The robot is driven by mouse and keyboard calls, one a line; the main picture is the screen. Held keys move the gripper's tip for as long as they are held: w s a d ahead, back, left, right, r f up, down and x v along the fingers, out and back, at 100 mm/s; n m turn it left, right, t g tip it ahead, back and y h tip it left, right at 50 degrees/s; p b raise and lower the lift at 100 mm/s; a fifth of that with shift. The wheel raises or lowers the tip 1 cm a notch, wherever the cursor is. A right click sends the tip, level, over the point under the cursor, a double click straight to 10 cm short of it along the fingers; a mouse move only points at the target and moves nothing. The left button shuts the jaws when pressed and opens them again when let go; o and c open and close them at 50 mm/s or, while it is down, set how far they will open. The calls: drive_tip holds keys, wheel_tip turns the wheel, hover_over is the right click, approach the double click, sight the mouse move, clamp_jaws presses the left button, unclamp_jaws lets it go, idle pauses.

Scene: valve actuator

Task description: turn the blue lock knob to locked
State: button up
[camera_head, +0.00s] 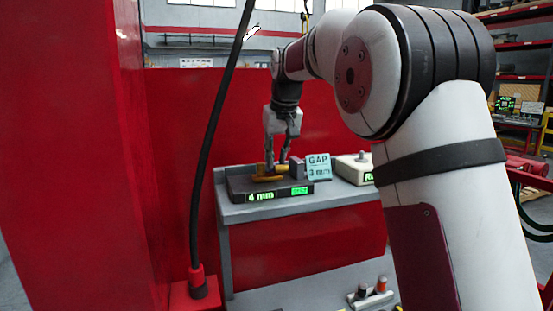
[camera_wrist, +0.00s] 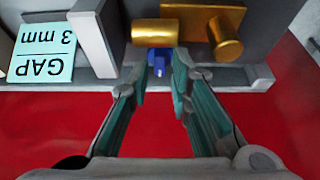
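The blue lock knob (camera_wrist: 158,59) shows in the wrist view, just below a brass cylinder (camera_wrist: 158,32). My gripper (camera_wrist: 157,74) is open, with one fingertip on each side of the knob and small gaps to it. How far the tips are from it in depth I cannot tell. In the head view my gripper (camera_head: 281,160) points down over the dark valve device (camera_head: 235,187) on a grey bench. There the blue knob is not seen. The device's display (camera_head: 262,195) reads about 4 mm, with a small green label beside it that I cannot read surely.
A brass round knob (camera_wrist: 226,38) on a brass block stands right of the blue knob in the wrist view. A grey upright plate (camera_wrist: 95,42) and a GAP 3 mm note (camera_wrist: 42,52) are left. A white box (camera_head: 355,168) stands on the bench (camera_head: 300,203). A black cable (camera_head: 205,150) hangs left.

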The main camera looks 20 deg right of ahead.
drive_tip(key=shift+w+f, duration=0.25)
drive_tip(key=shift+f, duration=0.45)
clamp_jaws()
